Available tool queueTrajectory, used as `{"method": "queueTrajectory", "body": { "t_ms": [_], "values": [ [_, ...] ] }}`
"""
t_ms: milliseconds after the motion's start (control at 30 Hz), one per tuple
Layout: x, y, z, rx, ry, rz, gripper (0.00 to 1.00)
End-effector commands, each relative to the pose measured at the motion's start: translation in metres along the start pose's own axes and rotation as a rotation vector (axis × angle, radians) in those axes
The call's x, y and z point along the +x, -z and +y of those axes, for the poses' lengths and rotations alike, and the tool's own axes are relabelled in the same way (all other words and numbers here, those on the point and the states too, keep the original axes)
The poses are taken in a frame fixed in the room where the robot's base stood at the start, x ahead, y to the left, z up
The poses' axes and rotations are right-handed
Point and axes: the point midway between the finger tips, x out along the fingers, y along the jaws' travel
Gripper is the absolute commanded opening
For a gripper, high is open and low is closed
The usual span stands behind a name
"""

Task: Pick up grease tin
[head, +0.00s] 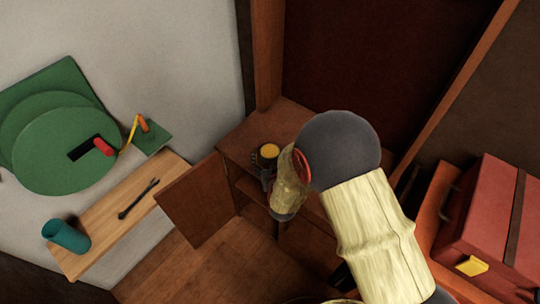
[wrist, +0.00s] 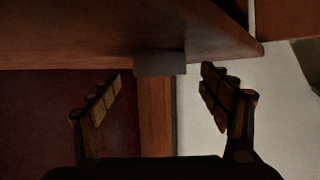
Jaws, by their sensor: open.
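The grease tin (head: 269,151) looks like a short dark round can with a yellow top. It stands upright on the wooden cabinet's top in the head view. A short grey shape (wrist: 160,64), which appears to be the same tin seen upside down, sits against the cabinet edge in the wrist view. My gripper (wrist: 160,82) is open, with its two fingers spread to either side of that shape and nothing held. In the head view my gripper (head: 267,176) is small, dark and partly hidden by my wrist, close in front of the tin. I cannot tell any contact.
The wooden cabinet (head: 238,148) has an open door (head: 196,203) at its left. A wall shelf (head: 104,222) at left holds a teal cup (head: 66,236) and a dark wrench (head: 138,199). A red toolbox (head: 487,215) stands at right. A wooden post (head: 266,60) rises behind the cabinet.

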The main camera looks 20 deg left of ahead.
Motion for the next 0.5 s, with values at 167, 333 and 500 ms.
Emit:
{"method": "queueTrajectory", "body": {
  "t_ms": [167, 333, 500],
  "values": [
    [0.025, -0.002, 0.001, 0.001, -0.001, 0.001, 0.78],
    [0.026, 0.0, 0.001, 0.001, -0.001, 0.0, 0.78],
    [0.026, 0.0, 0.0, 0.001, -0.001, 0.0, 0.72]
  ]
}}
